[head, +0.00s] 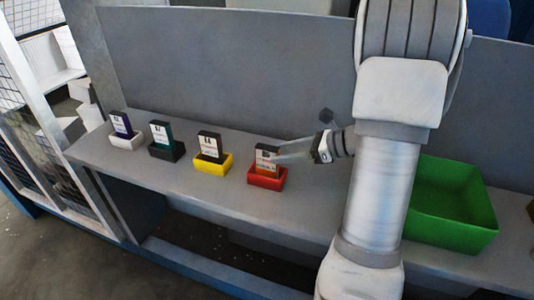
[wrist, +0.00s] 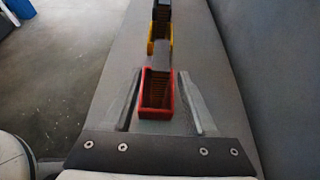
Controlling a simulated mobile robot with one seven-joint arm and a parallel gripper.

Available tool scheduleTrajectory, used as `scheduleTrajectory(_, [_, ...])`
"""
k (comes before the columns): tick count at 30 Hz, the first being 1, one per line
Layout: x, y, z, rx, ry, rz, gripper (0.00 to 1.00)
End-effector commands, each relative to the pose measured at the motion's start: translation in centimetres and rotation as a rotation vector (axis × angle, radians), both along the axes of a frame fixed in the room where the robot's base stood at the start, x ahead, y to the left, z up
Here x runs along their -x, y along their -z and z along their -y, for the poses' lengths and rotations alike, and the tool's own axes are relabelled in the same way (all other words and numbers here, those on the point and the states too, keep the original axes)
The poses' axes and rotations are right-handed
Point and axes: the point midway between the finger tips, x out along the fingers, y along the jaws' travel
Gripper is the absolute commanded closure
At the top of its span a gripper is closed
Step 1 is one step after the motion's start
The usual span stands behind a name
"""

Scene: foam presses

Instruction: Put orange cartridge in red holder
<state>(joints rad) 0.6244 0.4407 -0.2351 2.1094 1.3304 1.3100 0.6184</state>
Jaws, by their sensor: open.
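The red holder (head: 267,181) stands on the grey bench, the rightmost of the row of holders. A cartridge with a white label and orange-brown parts (head: 266,158) stands upright in it, apparently the orange cartridge. My gripper (head: 283,155) is just to its right, with its fingers reaching toward it. In the wrist view, the open fingers of my gripper (wrist: 160,76) lie on either side of the red holder (wrist: 141,112), with gaps to both. A dark grey top and ribbed brownish part show within the holder there. I cannot tell whether either finger touches the cartridge.
A yellow holder (head: 212,169) with a black cartridge, a black holder (head: 167,154) with a teal one and a white holder (head: 126,142) with a purple one stand to the left. A green bin (head: 452,225) is right of my arm. A grey panel (head: 230,70) rises behind.

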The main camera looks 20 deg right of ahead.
Motion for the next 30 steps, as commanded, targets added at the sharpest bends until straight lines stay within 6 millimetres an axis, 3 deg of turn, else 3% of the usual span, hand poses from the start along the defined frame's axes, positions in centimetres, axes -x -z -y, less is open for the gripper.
scheduleTrajectory(6, [1.9,-1.4,2.0,0.0,0.002,0.0,0.43])
scheduleTrajectory(12, [2.4,-1.6,2.3,0.0,0.0,-0.001,0.43])
scheduleTrajectory(26, [2.3,-1.6,2.2,0.003,-0.004,0.001,0.43])
scheduleTrajectory(30, [2.0,-2.6,0.4,0.067,-0.072,0.028,0.43])
